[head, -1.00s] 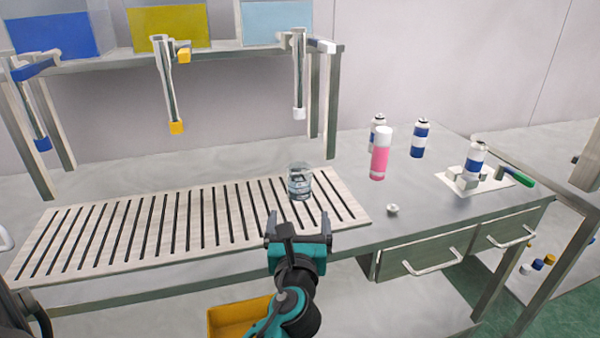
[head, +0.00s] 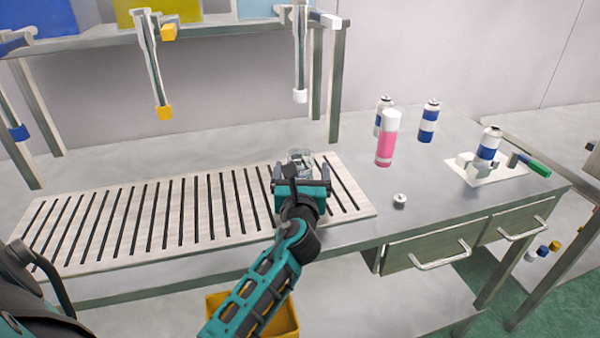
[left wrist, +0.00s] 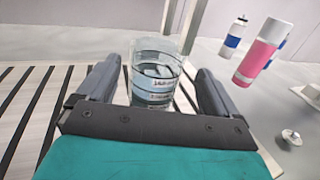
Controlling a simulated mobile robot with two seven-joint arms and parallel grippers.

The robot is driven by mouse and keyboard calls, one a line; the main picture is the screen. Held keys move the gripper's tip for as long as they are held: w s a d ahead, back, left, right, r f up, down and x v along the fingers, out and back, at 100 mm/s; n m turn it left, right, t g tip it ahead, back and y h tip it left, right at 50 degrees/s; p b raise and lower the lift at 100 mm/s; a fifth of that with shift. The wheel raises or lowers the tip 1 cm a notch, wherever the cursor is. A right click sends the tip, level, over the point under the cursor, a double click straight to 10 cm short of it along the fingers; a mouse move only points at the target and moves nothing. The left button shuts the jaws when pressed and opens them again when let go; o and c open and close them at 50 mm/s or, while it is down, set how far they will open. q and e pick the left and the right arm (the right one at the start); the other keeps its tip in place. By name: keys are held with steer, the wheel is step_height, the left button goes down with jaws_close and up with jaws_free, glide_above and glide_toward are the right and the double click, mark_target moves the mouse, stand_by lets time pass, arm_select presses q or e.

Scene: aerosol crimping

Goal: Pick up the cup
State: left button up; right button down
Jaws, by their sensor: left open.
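The clear glass cup (head: 300,158) stands upright on the slatted board, partly hidden behind my left gripper in the head view. In the left wrist view the cup (left wrist: 156,78) shows dark markings and sits between and just beyond the fingers. My left gripper (head: 301,176) is open and empty, with one finger to each side of the cup's near part. The fingers also show in the left wrist view (left wrist: 155,88), with a gap on both sides of the cup. My right gripper is not in view.
The slatted board (head: 110,193) covers the left of the table. A pink can (head: 387,140), blue-and-white cans (head: 429,122) and a small metal cap (head: 399,201) stand to the right. Nozzles (head: 300,62) hang from the shelf above. A yellow bin (head: 284,320) sits below.

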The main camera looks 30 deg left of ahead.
mark_target(301, 159)
arm_select(q)
steer(key=x, duration=0.5)
steer(key=shift+a+f+b, duration=0.2)
steer(key=shift+a+b, duration=0.05)
steer(key=shift+b, duration=0.1)
steer(key=shift+c, duration=0.2)
steer(key=c, duration=1)
